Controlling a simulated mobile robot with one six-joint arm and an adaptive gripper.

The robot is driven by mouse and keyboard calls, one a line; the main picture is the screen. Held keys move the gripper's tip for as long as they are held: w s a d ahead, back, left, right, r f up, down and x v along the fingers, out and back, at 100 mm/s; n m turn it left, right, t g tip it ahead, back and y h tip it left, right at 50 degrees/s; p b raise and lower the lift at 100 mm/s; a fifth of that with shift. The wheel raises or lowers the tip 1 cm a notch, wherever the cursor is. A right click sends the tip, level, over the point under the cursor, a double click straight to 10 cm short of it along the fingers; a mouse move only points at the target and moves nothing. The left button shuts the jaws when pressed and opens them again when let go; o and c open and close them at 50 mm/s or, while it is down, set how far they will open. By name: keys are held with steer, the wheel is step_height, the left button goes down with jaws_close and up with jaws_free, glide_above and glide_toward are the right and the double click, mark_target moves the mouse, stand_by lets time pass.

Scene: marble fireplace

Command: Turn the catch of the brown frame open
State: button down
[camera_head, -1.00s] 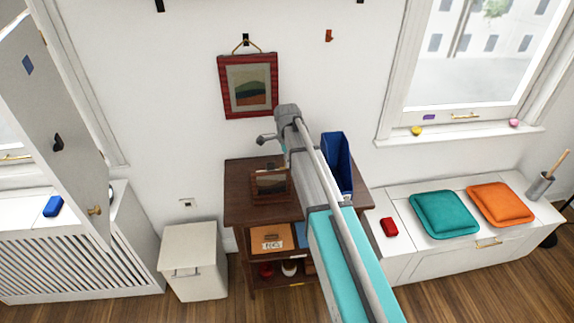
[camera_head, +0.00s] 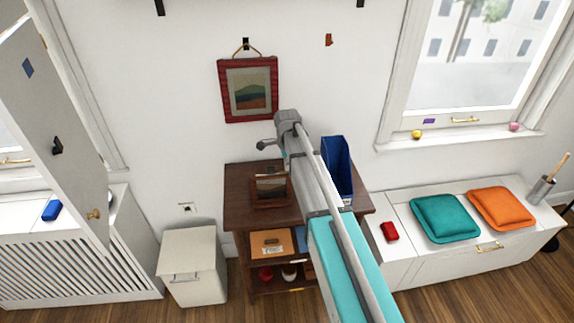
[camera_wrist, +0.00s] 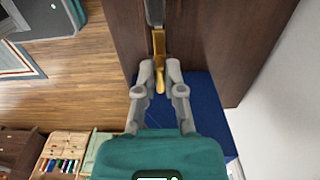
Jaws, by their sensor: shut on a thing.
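The brown frame (camera_head: 257,192) stands on the dark wooden shelf unit's top, with a picture in it. My arm comes down beside and in front of it in the head view, and my fingers are hidden there. In the wrist view my gripper (camera_wrist: 163,72) is closed around a small brass catch (camera_wrist: 159,42). The brass shows above the fingertips and between them, against a dark brown wooden surface. A grey strip runs above the brass. I cannot tell how far the catch is turned.
A blue file holder (camera_head: 338,165) stands right of my arm on the shelf unit (camera_head: 240,217). A red picture frame (camera_head: 226,95) hangs on the wall behind. A white bin (camera_head: 192,265) stands at left; a bench with cushions (camera_head: 445,217) at right.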

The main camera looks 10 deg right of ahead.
steer(key=shift+n, duration=0.4)
steer(key=n, duration=0.3)
steer(key=shift+s, duration=0.1)
steer(key=n, duration=0.5)
steer(key=shift+s+d, duration=0.1)
steer(key=n, duration=0.9)
steer(key=shift+s+d, duration=0.1)
steer(key=shift+d, duration=0.1)
steer(key=c, duration=0.7)
jaws_free()
steer(key=shift+c, duration=0.2)
